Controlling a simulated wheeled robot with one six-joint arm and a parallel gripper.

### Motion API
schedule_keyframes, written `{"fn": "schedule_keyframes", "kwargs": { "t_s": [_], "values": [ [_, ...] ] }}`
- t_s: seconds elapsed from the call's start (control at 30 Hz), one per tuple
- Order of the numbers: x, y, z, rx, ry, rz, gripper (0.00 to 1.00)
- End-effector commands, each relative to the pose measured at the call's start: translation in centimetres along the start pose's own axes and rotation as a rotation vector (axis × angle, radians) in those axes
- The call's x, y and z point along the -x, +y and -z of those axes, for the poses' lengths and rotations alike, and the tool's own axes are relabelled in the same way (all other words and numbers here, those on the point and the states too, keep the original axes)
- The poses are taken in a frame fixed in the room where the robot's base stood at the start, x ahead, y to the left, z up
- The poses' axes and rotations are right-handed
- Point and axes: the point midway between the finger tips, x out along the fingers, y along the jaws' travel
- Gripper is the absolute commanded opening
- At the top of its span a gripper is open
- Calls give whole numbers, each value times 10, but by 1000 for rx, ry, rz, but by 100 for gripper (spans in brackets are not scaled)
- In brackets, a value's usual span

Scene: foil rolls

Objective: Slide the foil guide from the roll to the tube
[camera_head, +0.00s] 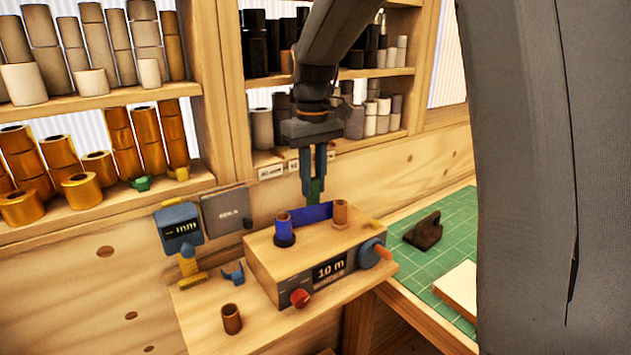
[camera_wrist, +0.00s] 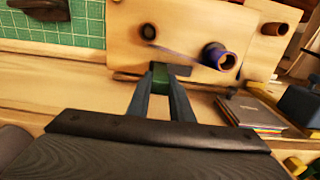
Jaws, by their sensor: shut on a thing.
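My gripper (camera_head: 315,200) points down behind the winding box and is shut on a small green piece, which I take to be the foil guide (camera_head: 317,187). The guide also shows between my fingertips in the wrist view (camera_wrist: 160,74), with a dark bar beside it. The blue foil roll (camera_head: 284,228) stands upright on the box's left spindle. A brown tube (camera_head: 341,212) stands upright on the right. A blue foil strip (camera_head: 312,213) spans between them. My gripper is between roll and tube in the head view. Whether the guide touches the foil is unclear.
A loose brown tube (camera_head: 232,318) stands in front. A blue gauge (camera_head: 180,228) is left. A green mat (camera_head: 452,243) lies right; loaded shelves stand behind.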

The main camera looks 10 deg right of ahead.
Motion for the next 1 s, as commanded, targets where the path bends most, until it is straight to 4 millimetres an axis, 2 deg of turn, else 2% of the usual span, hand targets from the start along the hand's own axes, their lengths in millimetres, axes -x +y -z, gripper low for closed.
{"fn": "schedule_keyframes", "kwargs": {
  "t_s": [0.03,0.1,0.13,0.47,0.57,0.9,1.0],
  "values": [
    [1,4,0,-1,3,-6,25],
    [1,4,0,-2,3,-5,36],
    [1,3,0,-2,3,-5,39],
    [4,1,1,0,3,-4,39],
    [13,1,2,0,6,-5,39],
    [65,3,1,-2,5,-5,39],
    [74,2,1,-2,4,-5,39]
  ]
}}
